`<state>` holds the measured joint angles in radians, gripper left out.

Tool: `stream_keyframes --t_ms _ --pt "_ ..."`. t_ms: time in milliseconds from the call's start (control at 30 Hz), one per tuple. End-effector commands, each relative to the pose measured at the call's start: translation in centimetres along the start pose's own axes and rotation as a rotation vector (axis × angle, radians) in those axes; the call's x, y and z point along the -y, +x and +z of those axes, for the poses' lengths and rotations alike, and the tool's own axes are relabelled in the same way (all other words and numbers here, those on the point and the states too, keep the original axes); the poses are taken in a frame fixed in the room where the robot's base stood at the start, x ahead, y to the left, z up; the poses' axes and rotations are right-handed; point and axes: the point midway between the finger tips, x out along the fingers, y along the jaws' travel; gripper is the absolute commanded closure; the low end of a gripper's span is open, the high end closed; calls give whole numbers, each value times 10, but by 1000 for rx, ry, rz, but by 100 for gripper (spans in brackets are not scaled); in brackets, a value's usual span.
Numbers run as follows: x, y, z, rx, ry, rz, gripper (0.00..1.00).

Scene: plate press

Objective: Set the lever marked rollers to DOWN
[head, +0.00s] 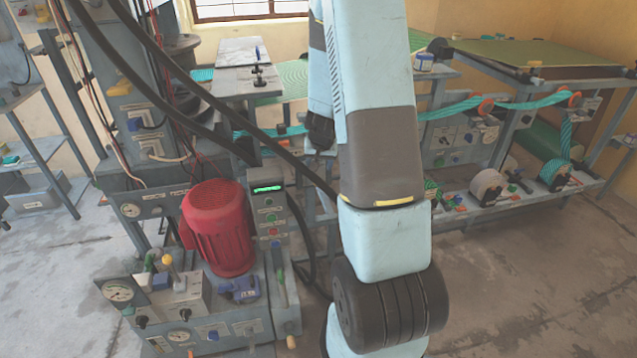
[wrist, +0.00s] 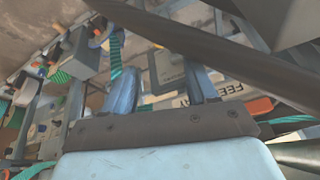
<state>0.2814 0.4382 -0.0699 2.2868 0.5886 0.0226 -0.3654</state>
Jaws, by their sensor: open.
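No lever marked rollers can be made out for sure in either view. In the head view several small handles with yellow and green tops (head: 167,262) stand on the control block at the lower left; their markings are too small to read. My gripper (wrist: 160,70) shows in the wrist view, with its two blue fingers apart and nothing held between them. A dark grey block (wrist: 168,72) lies beyond and between the fingers. A pale label plate (wrist: 230,91) with partly hidden letters, reading something like "FEE", is just right of the right finger. An orange part (wrist: 259,105) is beside it.
A red motor (head: 218,228) and a control box with a lit green display (head: 268,189) stand left of my arm. Teal webbing (head: 455,108) runs along the frame at right. A dark bar (wrist: 230,58) crosses the wrist view. Bare floor (head: 520,290) is at lower right.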

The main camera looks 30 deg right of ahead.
Motion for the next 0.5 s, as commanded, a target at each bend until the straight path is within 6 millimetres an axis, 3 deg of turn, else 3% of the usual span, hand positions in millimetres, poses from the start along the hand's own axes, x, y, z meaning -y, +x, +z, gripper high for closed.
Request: stream_keyframes --t_ms 500 --pt "0 69 1 3 1 -1 43"
